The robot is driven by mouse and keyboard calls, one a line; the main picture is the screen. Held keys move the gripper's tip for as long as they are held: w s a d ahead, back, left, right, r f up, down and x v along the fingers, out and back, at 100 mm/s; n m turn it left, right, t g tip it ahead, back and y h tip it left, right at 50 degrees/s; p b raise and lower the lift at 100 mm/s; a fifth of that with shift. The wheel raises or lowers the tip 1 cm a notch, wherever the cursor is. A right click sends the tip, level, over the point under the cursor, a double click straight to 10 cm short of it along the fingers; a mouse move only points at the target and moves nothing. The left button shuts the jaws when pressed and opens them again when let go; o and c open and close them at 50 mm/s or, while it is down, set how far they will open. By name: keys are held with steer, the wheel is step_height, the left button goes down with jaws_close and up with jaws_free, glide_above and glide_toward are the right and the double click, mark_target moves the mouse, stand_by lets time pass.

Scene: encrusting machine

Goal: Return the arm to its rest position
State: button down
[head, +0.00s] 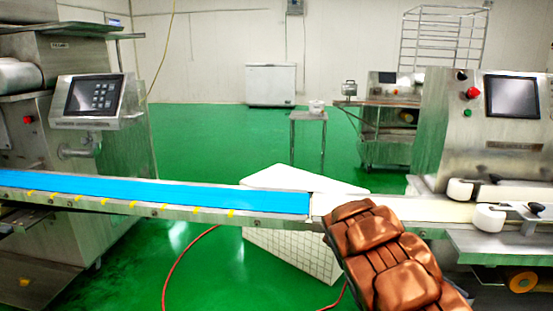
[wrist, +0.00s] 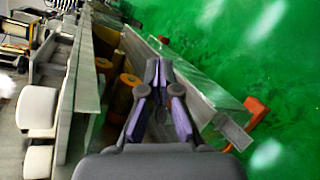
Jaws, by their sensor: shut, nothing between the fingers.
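My gripper (wrist: 158,66) shows in the wrist view with its two dark, purplish fingers together and nothing between them. It is over or beside metal machine parts, with green floor to the right. I cannot tell its exact distance from them. In the head view, a brown, segmented form rises from the lower right in front of the conveyor and the machine; it seems to be part of my arm. The gripper's fingers cannot be made out in the head view.
A blue conveyor belt (head: 150,190) runs across the head view to the right machine (head: 500,130), which has white rollers (head: 460,190). Another machine (head: 97,100) stands left. In the wrist view, a metal beam (wrist: 205,90) lies close right of the fingers.

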steer(key=s+a+r+m+y+p, duration=0.1)
steer(key=s+a+r+y+p, duration=0.3)
steer(key=s+r, duration=0.35)
steer(key=s+a+r+m+y+p, duration=0.1)
steer(key=s+a+r+p, duration=0.3)
steer(key=s+r+p, duration=0.3)
steer(key=s+a+r+t+y+p, duration=0.2)
steer(key=s+a+r+y+p, duration=0.2)
steer(key=a, duration=0.5)
steer(key=s+a+r+t+y+p, duration=0.2)
steer(key=s+a+r+y+p, duration=0.1)
steer(key=s+a+r+p, duration=0.6)
steer(key=shift+s+a+y+p, duration=0.35)
steer(key=shift+s+a+y, duration=0.05)
steer(key=shift+s+a, duration=0.1)
steer(key=shift+d, duration=0.15)
